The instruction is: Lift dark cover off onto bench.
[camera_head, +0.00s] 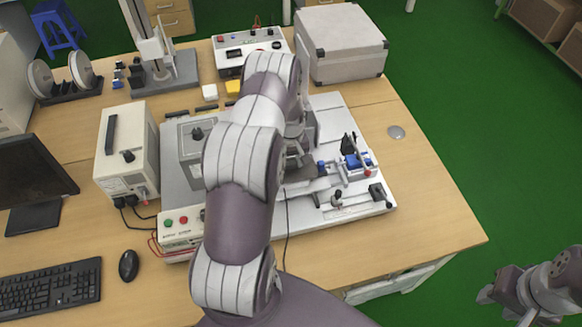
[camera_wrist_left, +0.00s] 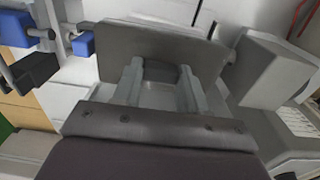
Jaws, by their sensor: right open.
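A dark grey flat-faced cover (camera_wrist_left: 115,50) fills the upper middle of the left wrist view. A dark raised block (camera_wrist_left: 166,74) shows between the two light grey fingers of my left gripper (camera_wrist_left: 163,80). The fingers are apart, one on each side of the block; I cannot tell whether they press on it. In the head view my left arm hides most of the cover and the left gripper, over the light grey fixture plate (camera_head: 340,110). My right gripper (camera_head: 497,290) is open and empty at the lower right, away from the bench (camera_head: 440,205).
On the plate, a blue clamp part (camera_head: 355,160) stands right of my left arm and a grey box (camera_head: 195,140) left of it. A cream instrument (camera_head: 128,155) and a silver case (camera_head: 340,45) stand nearby. Bare bench lies at the right and front right.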

